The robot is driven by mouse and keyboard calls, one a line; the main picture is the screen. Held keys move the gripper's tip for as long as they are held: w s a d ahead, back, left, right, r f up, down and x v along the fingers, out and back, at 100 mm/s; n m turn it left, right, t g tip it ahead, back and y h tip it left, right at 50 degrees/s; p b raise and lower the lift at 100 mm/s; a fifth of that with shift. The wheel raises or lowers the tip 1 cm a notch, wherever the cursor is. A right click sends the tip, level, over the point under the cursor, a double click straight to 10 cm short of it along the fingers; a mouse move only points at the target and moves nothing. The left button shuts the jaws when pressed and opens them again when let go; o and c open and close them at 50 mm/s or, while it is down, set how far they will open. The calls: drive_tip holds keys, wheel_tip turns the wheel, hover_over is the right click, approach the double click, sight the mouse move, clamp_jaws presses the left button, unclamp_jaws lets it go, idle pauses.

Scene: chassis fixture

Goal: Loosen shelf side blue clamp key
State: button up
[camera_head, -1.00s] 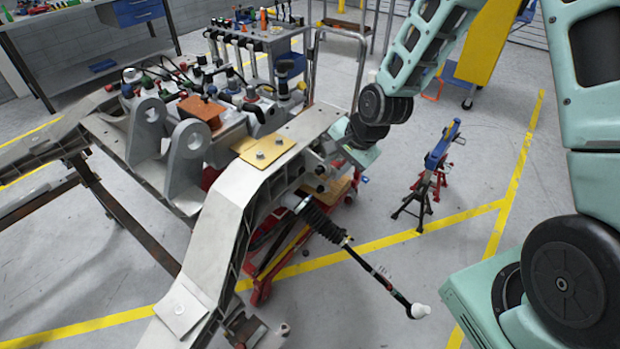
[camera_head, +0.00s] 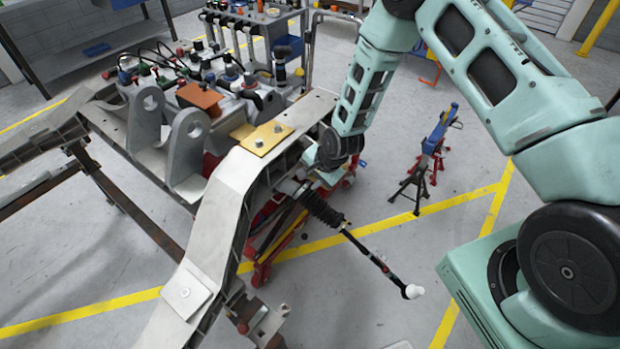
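The silver chassis frame (camera_head: 222,205) runs through the middle of the view, with a yellow-tan plate (camera_head: 262,137) on its top. My arm reaches down to the right side of this frame. The mint body of my gripper (camera_head: 313,157) is against or just beside the frame's side, near the tie rod and its black bellows (camera_head: 322,208). Its fingers are hidden or too small to make out. A tiny blue part (camera_head: 362,163) shows just right of my wrist; I cannot tell whether it is a clamp key. No blue clamp key shows clearly.
A tool trolley (camera_head: 262,20) stands behind the frame, a dark workbench (camera_head: 70,60) at the far left. A red lift (camera_head: 262,272) is under the frame. A blue stand with black and red legs (camera_head: 432,150) is at right. Floor is free around the stand.

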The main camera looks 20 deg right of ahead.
drive_tip(key=shift+w+a+f, duration=0.15)
drive_tip(key=shift+w+f, duration=0.1)
drive_tip(key=shift+f, duration=0.4)
clamp_jaws()
